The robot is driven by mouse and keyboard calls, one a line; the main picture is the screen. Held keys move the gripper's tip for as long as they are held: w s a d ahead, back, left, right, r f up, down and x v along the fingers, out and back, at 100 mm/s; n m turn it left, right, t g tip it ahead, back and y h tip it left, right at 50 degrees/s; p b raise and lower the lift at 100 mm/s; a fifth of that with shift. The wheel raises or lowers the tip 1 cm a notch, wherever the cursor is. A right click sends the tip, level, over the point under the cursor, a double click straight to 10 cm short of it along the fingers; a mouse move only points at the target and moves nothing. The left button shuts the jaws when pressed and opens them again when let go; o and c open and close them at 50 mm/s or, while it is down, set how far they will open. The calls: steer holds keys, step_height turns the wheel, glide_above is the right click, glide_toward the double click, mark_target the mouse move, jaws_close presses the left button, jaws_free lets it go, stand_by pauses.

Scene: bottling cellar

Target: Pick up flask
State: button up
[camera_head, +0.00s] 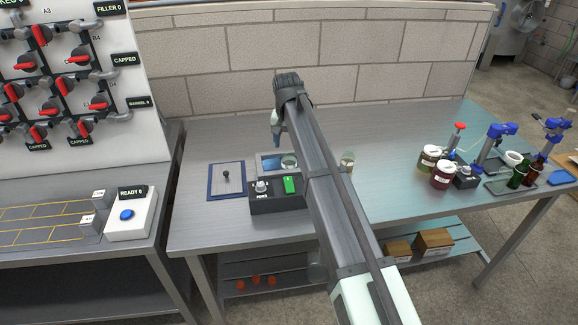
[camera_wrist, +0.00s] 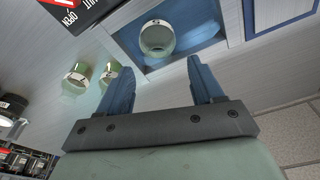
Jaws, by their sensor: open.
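A small clear round vessel, which looks like the flask (camera_head: 288,162), stands on the blue-lined square top of the dark control box, partly beside my arm. In the wrist view the flask (camera_wrist: 157,51) shows as a round open mouth on the blue square, ahead of my fingertips. My gripper (camera_head: 277,138) is above and behind the box in the head view, pointing down. In the wrist view my gripper (camera_wrist: 160,68) has its two blue fingers wide apart, with nothing between them. The flask is apart from both fingers.
A greenish glass (camera_head: 347,160) stands right of my arm. Two greenish round shapes (camera_wrist: 77,74) show left of my fingers in the wrist view. The box (camera_head: 275,200) has a green switch. A blue-edged plate (camera_head: 226,180) lies left. Jars (camera_head: 443,174) stand right.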

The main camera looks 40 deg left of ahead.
mark_target(289, 156)
steer(key=shift+w+f, duration=0.1)
steer(key=shift+f, duration=3.15)
steer(key=c, duration=0.9)
